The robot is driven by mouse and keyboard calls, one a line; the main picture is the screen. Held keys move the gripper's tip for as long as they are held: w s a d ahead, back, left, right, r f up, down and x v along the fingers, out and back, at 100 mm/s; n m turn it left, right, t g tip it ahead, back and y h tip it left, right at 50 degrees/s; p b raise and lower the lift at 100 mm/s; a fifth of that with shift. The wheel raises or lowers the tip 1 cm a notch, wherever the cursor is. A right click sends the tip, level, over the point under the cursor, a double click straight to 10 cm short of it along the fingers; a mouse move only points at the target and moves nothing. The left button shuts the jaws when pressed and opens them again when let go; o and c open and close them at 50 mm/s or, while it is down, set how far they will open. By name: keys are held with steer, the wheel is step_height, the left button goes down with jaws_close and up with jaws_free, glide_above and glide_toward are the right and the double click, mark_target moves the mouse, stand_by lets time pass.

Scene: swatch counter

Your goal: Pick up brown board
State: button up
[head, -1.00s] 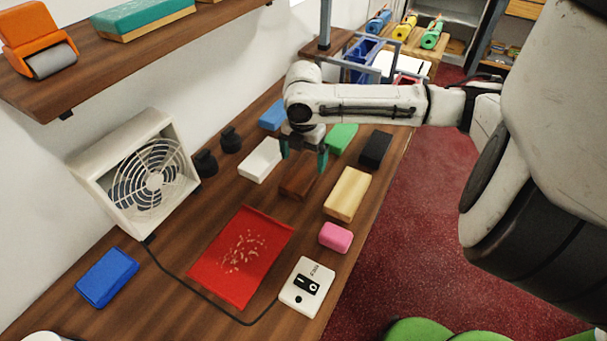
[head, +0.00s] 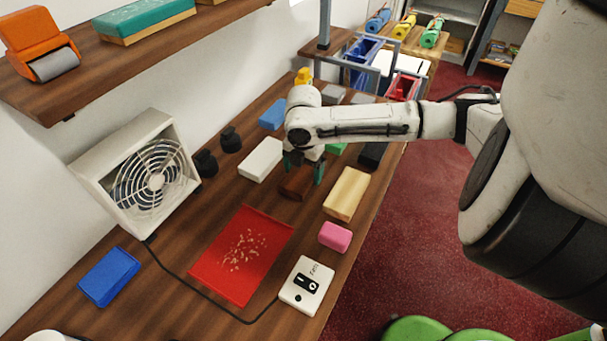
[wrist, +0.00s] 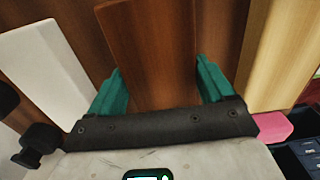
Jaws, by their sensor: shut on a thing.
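The brown board (head: 293,186) is a reddish-brown block on the wooden counter. It sits between the white block and the tan block, partly hidden under my gripper in the head view. My gripper (head: 303,174) points down at it, with one green finger on each side. In the wrist view the board (wrist: 150,55) runs between the two green fingers of my gripper (wrist: 158,88). The gripper is shut on the board. I cannot tell any gap between the board and the counter.
The white block (head: 261,160) is close on the left and the tan block (head: 346,193) close on the right. A pink block (head: 335,237), a red tray (head: 213,268) and a white switch box (head: 306,285) are nearer. A fan (head: 140,175) stands by the wall.

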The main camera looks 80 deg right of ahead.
steer(key=c, duration=0.5)
steer(key=shift+o, duration=0.2)
